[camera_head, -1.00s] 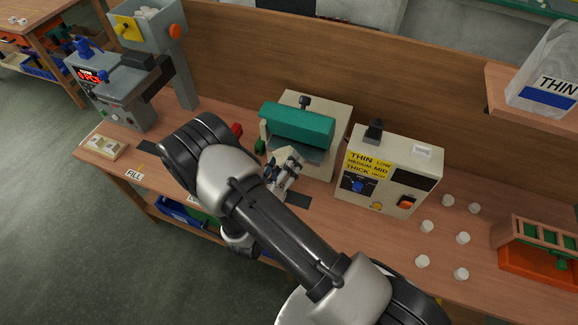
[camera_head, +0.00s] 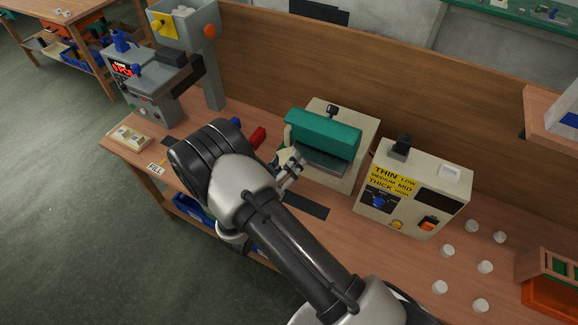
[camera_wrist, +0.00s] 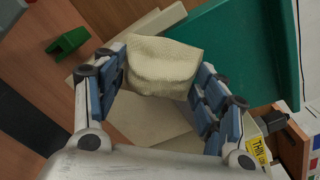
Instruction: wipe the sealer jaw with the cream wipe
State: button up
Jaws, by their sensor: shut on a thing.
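My gripper (camera_wrist: 163,95) is shut on the cream wipe (camera_wrist: 163,65), which bulges between the blue-padded fingers in the wrist view. In the head view my gripper (camera_head: 292,172) is at the left front of the sealer, a cream machine (camera_head: 365,128) with a teal cover (camera_head: 323,135). A bit of the wipe shows by the fingers, close to the left end of the cover. The teal cover (camera_wrist: 245,45) is beside and beyond the wipe in the wrist view. The jaw under the cover is mostly hidden, and I cannot tell whether the wipe touches it.
A cream control box (camera_head: 415,190) with a yellow label stands right of the sealer. Several white caps (camera_head: 447,251) lie farther right, near an orange bin (camera_head: 548,300). A grey printer (camera_head: 150,85) stands at left.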

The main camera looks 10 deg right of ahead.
jog(key=v, duration=0.6)
dwell(0.4)
jog(key=shift+s, duration=0.1)
jog(key=v, duration=0.3)
dwell(0.3)
dwell(0.5)
